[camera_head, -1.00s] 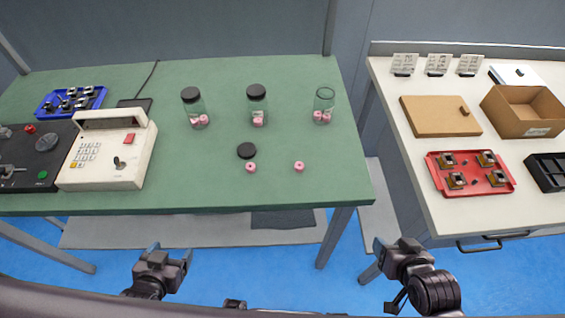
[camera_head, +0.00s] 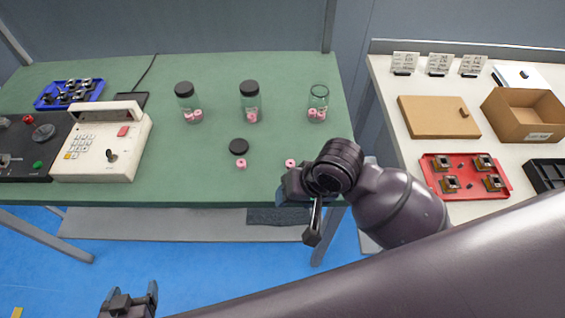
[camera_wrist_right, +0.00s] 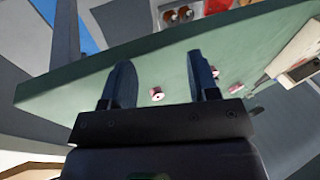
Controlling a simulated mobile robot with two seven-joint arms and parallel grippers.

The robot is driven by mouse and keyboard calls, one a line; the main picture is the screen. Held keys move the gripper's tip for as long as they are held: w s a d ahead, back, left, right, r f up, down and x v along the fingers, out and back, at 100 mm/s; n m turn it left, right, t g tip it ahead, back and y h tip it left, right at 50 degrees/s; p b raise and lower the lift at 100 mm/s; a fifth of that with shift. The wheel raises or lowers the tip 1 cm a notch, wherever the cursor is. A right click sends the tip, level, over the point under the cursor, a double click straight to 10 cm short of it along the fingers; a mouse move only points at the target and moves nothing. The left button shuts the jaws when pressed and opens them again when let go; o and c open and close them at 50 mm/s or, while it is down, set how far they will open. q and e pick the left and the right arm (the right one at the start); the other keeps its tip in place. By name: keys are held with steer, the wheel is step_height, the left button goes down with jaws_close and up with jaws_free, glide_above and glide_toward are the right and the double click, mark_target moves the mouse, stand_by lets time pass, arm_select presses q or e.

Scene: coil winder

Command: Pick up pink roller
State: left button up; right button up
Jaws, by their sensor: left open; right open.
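Another roller (camera_wrist_right: 236,87) is right of the right finger there. My left gripper (camera_head: 130,295) is open and empty, low over the floor at lower left.
Two lidded jars (camera_head: 189,103) (camera_head: 250,103) and an open jar (camera_head: 318,104) hold more pink rollers. A white keypad device (camera_head: 102,145) and a blue tray (camera_head: 70,94) stand at left. A white table at right carries a red tray (camera_head: 436,184) and a cardboard box (camera_head: 518,118).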

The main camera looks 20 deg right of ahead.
steer(key=w, duration=0.1)
steer(key=w+a+r+m+g, duration=0.1)
steer(key=w, duration=0.1)
steer(key=w+r+m+h, duration=0.1)
steer(key=shift+w+a, duration=0.3)
steer(key=w+d+r+m+g+h, duration=0.1)
steer(key=w+d+r+m+h, duration=0.2)
steer(key=w+r+m, duration=0.3)
steer(key=b, duration=0.1)
glide_above(290, 163)
step_height(290, 163, down, 6)
steer(key=shift+w+r, duration=0.15)
steer(key=shift+r, duration=0.1)
steer(key=shift+f+b, duration=0.35)
steer(key=shift+f, duration=0.2)
step_height(290, 163, down, 5)
steer(key=shift+d+r+b, duration=0.1)
steer(key=shift+r+b, duration=0.05)
steer(key=shift+b, duration=0.7)
arm_select(q)
step_height(290, 163, down, 2)
steer(key=shift+w+f, duration=0.1)
steer(key=shift+f, duration=0.1)
arm_select(e)
steer(key=c, duration=1)
